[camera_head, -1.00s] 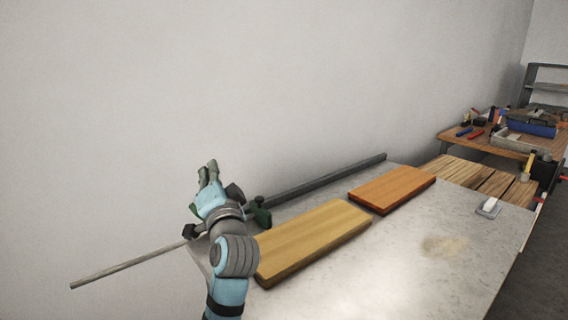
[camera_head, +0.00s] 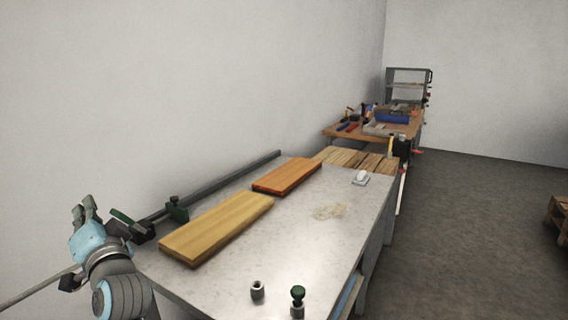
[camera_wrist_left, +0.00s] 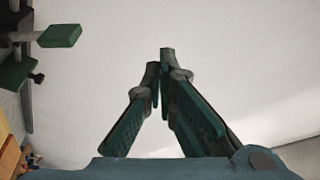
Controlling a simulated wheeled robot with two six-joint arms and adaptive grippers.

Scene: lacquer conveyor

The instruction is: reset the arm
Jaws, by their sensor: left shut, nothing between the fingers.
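My left arm comes in at the lower left of the head view. Its gripper (camera_head: 86,212) points up beside the near left corner of the grey table (camera_head: 290,225), close to the wall. In the left wrist view the left gripper (camera_wrist_left: 161,65) has its dark green fingers brought together at the tips, with nothing between them. A green clamp on a long grey bar (camera_head: 215,187) lies along the table's wall side, and part of a green clamp also shows at the left of the wrist view. My right gripper is not in view.
A pale wooden board (camera_head: 217,226) and an orange-brown board (camera_head: 287,176) lie on the table. A white-topped object (camera_head: 361,177), a small grey cylinder (camera_head: 257,291) and a green-topped one (camera_head: 298,300) stand there too. A cluttered workbench (camera_head: 350,133) is beyond. Open floor lies right.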

